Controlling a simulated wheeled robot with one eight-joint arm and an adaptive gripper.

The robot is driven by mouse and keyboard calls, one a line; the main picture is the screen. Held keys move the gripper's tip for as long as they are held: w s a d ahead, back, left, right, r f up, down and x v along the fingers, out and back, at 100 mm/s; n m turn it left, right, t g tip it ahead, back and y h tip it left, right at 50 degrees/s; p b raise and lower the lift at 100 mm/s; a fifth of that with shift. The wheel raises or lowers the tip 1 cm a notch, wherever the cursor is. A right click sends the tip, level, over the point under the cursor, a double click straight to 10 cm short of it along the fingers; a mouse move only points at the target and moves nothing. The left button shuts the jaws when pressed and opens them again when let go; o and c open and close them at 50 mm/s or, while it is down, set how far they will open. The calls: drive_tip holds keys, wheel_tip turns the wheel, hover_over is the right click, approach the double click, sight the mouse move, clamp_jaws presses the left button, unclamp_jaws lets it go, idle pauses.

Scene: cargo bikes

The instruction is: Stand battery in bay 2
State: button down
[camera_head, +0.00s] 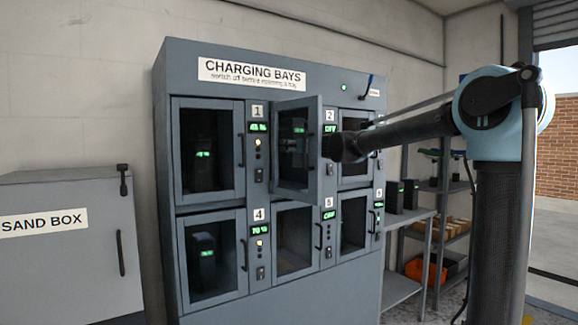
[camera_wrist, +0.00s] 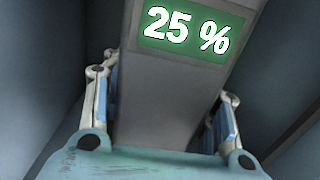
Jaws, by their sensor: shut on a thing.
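My gripper (camera_wrist: 163,105) is shut on a grey battery (camera_wrist: 160,85) whose green display reads 25 %; a finger lies along each side of it. In the head view the end of my arm is at the open door (camera_head: 297,150) of bay 2, and the door hides my gripper. A small green glow shows through the door glass. The label of bay 2 (camera_head: 330,115) is right of the door, with a green OFF display below it. Dark grey walls flank the battery in the wrist view. Its base is out of view.
The charging cabinet (camera_head: 240,54) has shut doors on the other bays. Batteries show in bay 1 (camera_head: 203,155) and bay 4 (camera_head: 205,250); bay 5 (camera_head: 294,238) looks empty. A sand box (camera_head: 65,270) stands left. Shelves (camera_head: 402,221) with dark batteries stand right.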

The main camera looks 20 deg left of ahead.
drive_tip(key=shift+f, duration=4.15)
drive_tip(key=c, duration=0.6)
unclamp_jaws()
drive_tip(key=shift+v, duration=6.05)
